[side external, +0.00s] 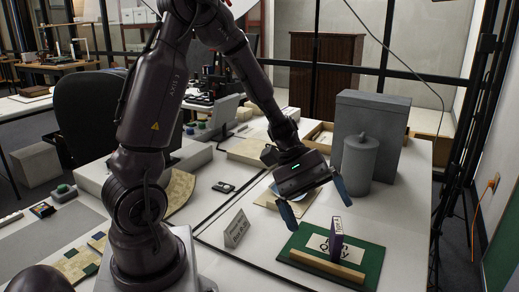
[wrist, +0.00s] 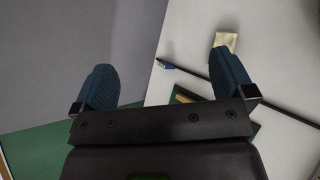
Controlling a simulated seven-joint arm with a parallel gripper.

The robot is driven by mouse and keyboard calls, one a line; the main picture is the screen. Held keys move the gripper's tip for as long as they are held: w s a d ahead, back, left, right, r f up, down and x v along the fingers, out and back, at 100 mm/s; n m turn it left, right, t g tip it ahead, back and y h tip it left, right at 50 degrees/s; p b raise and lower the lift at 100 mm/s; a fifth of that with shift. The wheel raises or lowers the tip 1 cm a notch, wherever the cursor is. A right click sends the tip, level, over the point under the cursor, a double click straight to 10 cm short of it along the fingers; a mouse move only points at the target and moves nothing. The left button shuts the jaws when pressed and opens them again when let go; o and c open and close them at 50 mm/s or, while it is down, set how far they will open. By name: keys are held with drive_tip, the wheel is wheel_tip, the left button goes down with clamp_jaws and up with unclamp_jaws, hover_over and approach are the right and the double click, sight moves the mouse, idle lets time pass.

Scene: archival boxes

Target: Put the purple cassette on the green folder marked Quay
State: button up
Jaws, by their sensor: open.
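The green folder (side external: 361,258) lies flat on the white table at the front right in the side view. It has a white label, partly covered, with dark lettering that looks like Quay, and a pale wooden strip along its near side. The purple cassette (side external: 336,240) stands upright on the folder, over the label and behind the strip. My gripper (side external: 317,213) is above it, open and empty, its blue fingers spread and apart from the cassette. Both fingers show in the wrist view (wrist: 165,85), with a sliver of dark green and wood between them; I cannot make out the cassette there.
A small grey sign (side external: 236,228) stands left of the folder. A grey lidded canister (side external: 359,160) and a tall grey box (side external: 375,125) stand behind my gripper. A tan flat piece (side external: 296,203) lies beneath my wrist. The table right of the folder is clear.

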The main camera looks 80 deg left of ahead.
drive_tip(key=s+a+r+m+t+y, duration=0.1)
drive_tip(key=s+r+m+t+y, duration=0.3)
drive_tip(key=s+r+m+y, duration=0.6)
drive_tip(key=shift+a+r+m+y, duration=0.4)
drive_tip(key=shift+r+m+y, duration=0.3)
drive_tip(key=shift+m, duration=0.1)
